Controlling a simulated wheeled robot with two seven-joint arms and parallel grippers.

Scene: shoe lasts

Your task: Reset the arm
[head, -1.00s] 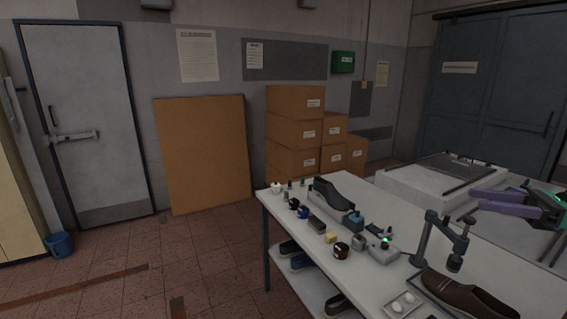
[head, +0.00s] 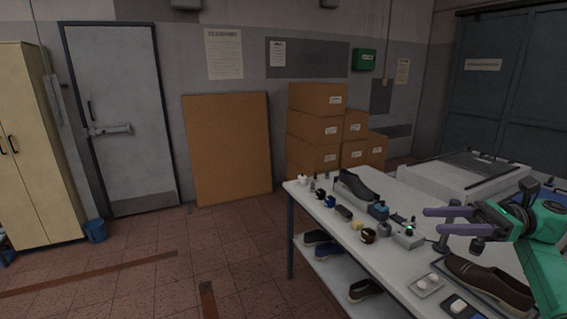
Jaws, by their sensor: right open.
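My right gripper (head: 428,221) shows at the right of the head view, on my green and dark arm (head: 546,225). Its two purple fingers point left and stand apart, with nothing between them. It appears in front of the right part of the white table (head: 408,283). The fingers partly hide a grey clamp stand (head: 447,226). A brown shoe (head: 487,280) lies below the gripper in the picture. My left gripper is not in view.
A dark shoe last (head: 357,187) and several small bottles and blocks stand along the table. More shoes lie on its lower shelf (head: 335,266). Cardboard boxes (head: 316,128) are stacked behind. The floor (head: 225,260) left of the table is mostly clear.

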